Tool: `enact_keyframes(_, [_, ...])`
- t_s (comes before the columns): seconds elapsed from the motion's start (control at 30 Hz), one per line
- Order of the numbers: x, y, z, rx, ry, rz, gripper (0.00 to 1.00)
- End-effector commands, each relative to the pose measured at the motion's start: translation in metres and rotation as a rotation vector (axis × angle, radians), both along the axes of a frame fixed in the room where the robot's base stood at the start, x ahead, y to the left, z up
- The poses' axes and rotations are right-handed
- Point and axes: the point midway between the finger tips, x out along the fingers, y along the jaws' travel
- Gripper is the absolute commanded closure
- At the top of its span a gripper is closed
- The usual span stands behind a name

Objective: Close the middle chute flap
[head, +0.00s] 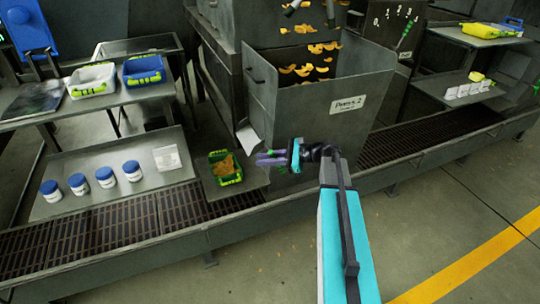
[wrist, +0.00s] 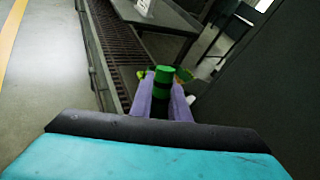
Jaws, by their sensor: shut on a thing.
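The middle press, labelled Press 2 (head: 349,104), stands at the centre of the head view. A pale, tilted plate (head: 249,139) juts from its lower left side, above a small green-and-black crate (head: 224,168) of orange-brown pieces; it looks like the chute or its flap. My gripper (head: 263,158) is at the press's lower front, just right of the crate. Its purple fingers are shut on a green-and-black handle (wrist: 164,75), clearest in the wrist view. The handle's link to the flap is hidden, and I cannot tell the flap's angle.
A slatted walkway (head: 110,226) runs along the front. At left, a low shelf (head: 155,186) holds several blue-lidded jars, and a table above bears a white bin (head: 92,81) and a blue bin (head: 143,70). The floor at front right is clear.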

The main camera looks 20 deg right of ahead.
Motion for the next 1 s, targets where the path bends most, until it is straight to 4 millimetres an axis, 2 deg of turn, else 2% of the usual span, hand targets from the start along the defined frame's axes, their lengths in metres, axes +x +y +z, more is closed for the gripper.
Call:
enact_keyframes(0.5, [-0.0008,0.0093,-0.0045,-0.027,0.006,0.017,1.0])
enact_keyframes(0.53, [-0.0008,0.0094,-0.0044,-0.027,0.006,0.017,0.83])
enact_keyframes(0.57, [-0.0006,0.0095,-0.0046,-0.027,0.006,0.017,0.78])
enact_keyframes(1.0, [-0.0004,0.0071,-0.0009,-0.024,0.003,0.014,0.77])
